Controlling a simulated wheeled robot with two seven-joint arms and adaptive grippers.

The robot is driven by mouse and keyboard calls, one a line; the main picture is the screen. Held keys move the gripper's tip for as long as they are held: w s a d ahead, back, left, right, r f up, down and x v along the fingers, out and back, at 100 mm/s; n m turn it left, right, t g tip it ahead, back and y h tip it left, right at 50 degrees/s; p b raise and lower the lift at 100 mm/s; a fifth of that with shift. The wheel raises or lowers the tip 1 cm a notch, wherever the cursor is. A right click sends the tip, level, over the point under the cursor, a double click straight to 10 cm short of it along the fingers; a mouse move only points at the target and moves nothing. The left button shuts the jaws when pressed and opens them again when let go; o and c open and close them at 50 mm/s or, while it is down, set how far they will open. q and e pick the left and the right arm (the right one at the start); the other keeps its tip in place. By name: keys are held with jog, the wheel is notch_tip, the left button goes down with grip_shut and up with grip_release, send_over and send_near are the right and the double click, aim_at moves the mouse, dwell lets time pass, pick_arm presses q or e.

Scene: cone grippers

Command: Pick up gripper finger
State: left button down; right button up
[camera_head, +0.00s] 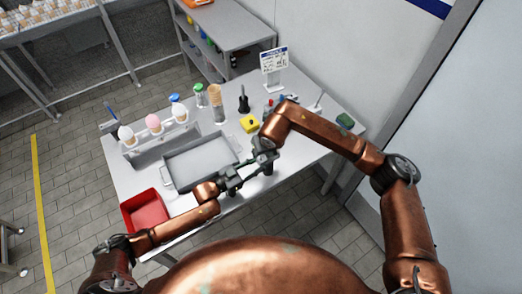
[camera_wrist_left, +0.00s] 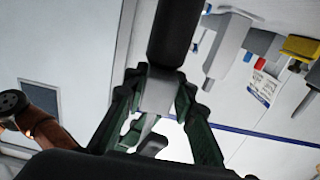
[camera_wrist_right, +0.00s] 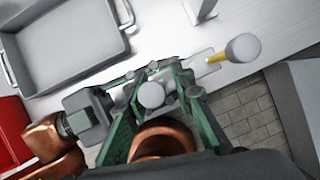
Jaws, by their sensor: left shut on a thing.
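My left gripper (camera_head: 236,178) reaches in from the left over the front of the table. In the left wrist view its green fingers (camera_wrist_left: 163,95) are shut on a grey tapered piece (camera_wrist_left: 158,92); a dark rounded cylinder (camera_wrist_left: 174,32) shows just beyond it. I cannot tell whether these are one part. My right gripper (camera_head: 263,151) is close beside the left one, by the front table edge. In the right wrist view a pale round knob (camera_wrist_right: 152,95) shows between the green fingers. I cannot tell whether they press on it. Which piece is the gripper finger is not clear.
The two arms meet closely.

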grip_shut()
notch_tip(320, 180, up, 10)
jog(key=shift+r, duration=0.1)
dwell(0.6)
pick_arm(q)
jog(key=c, duration=1.5)
grip_release()
